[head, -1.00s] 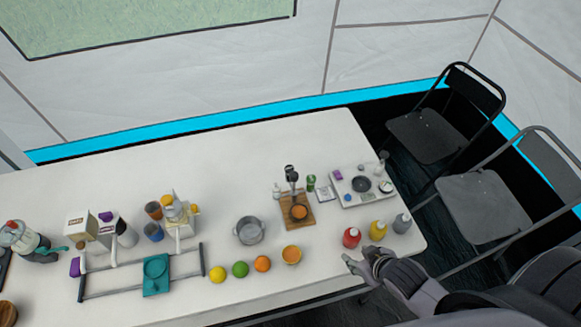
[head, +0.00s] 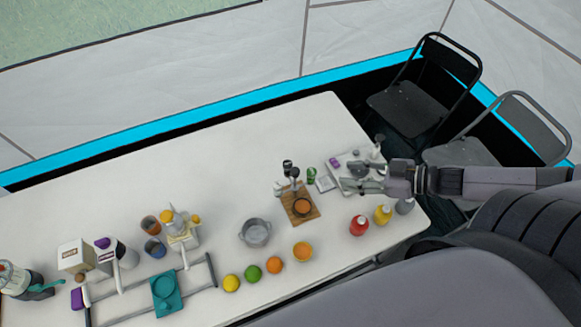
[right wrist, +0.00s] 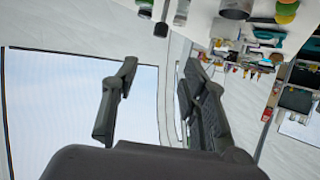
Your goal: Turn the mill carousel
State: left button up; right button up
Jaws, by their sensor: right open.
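A white board (head: 337,159) at the right end of the table carries a small purple piece and a round dark part. It looks like the mill carousel's base, but I cannot be sure. My right gripper (head: 360,177) reaches in from the right over this board and hides much of it. Its fingers are apart with nothing visible between them; I cannot tell whether they touch anything. In the right wrist view the open fingers (right wrist: 158,75) also show, with only wall and window beyond. My left gripper is not in view.
Red (head: 359,225) and yellow (head: 383,214) bottles stand near the gripper at the table's front right. A wooden board (head: 311,212) with a press stands to its left. Fruit, a pot (head: 255,232) and a teal tray (head: 167,306) lie further left. Folding chairs (head: 410,105) stand beyond the table end.

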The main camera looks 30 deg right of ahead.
jog(key=b, duration=0.3)
send_near(298, 171)
jog(key=p+x, duration=0.2)
jog(key=x, duration=0.9)
jog(key=shift+s, duration=0.1)
jog(key=shift+c, duration=0.3)
grip_shut()
